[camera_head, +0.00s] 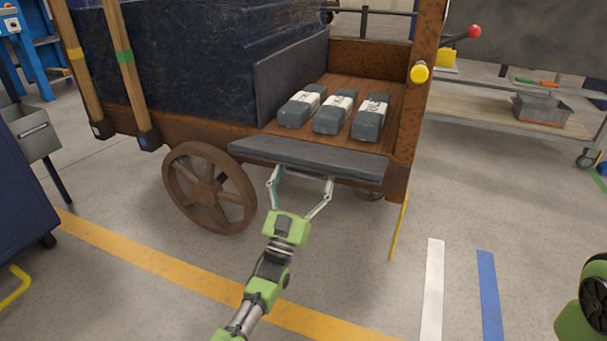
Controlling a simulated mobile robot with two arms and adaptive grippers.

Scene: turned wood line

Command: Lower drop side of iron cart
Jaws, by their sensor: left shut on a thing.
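The rusty brown iron cart (190,122) stands ahead of me, with a wooden bed and spoked wheels. Its dark grey drop side (310,160) is at the open edge of the bed, tilted outward and close to level. My left gripper (301,178) is at the panel's near edge, shut on it, with its two fingers spread wide apart along that edge. The fingertips are partly hidden by the panel. Part of my right arm (585,305) shows at the lower right; its gripper is out of view.
Three grey wrapped blocks (335,112) lie on the bed behind the drop side. A wheel (209,187) is left of my gripper. A blue cabinet (30,200) stands far left.

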